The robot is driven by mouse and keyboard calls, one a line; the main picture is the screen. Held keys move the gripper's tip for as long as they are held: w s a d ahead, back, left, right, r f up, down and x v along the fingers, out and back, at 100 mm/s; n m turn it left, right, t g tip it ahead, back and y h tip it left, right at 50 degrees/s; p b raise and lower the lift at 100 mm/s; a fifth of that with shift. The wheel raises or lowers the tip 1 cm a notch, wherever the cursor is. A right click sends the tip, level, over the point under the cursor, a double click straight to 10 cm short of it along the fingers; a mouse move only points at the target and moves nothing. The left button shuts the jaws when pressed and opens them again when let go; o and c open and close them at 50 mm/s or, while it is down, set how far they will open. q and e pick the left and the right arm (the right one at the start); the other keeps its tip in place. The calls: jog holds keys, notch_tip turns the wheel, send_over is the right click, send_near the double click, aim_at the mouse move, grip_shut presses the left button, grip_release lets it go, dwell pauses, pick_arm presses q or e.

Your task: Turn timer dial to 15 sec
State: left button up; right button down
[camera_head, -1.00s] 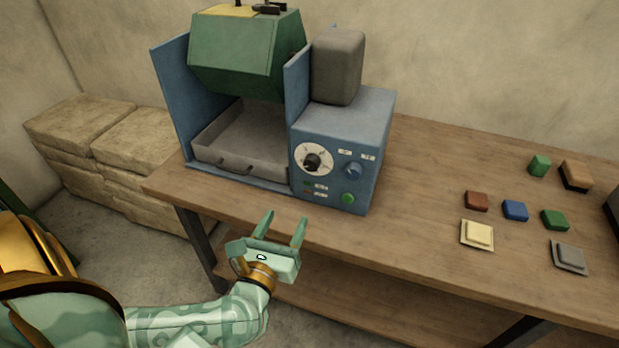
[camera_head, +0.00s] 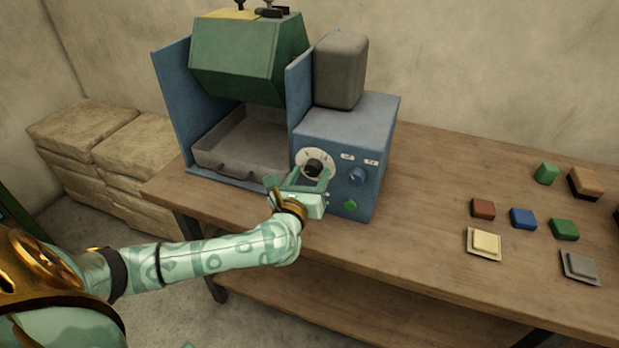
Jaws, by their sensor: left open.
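The timer dial (camera_head: 313,167) is a black knob on a round white plate, on the front of the blue control box (camera_head: 345,126). My left gripper (camera_head: 311,180) is in front of the dial plate with its two fingers pointing at the panel. It is open, and the fingers lie around the lower part of the dial as seen from here. I cannot tell whether they touch the knob. The gripper hides the panel's lower left part. My right gripper is not in view.
A blue knob (camera_head: 356,176) and a green button (camera_head: 350,206) sit right of the dial. A green hood (camera_head: 245,58) hangs over a grey tray (camera_head: 215,157) at left. Several small coloured blocks lie on the wooden table (camera_head: 430,190) at right, with clear surface between.

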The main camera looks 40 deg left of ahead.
pick_arm(q)
jog(key=c, duration=1)
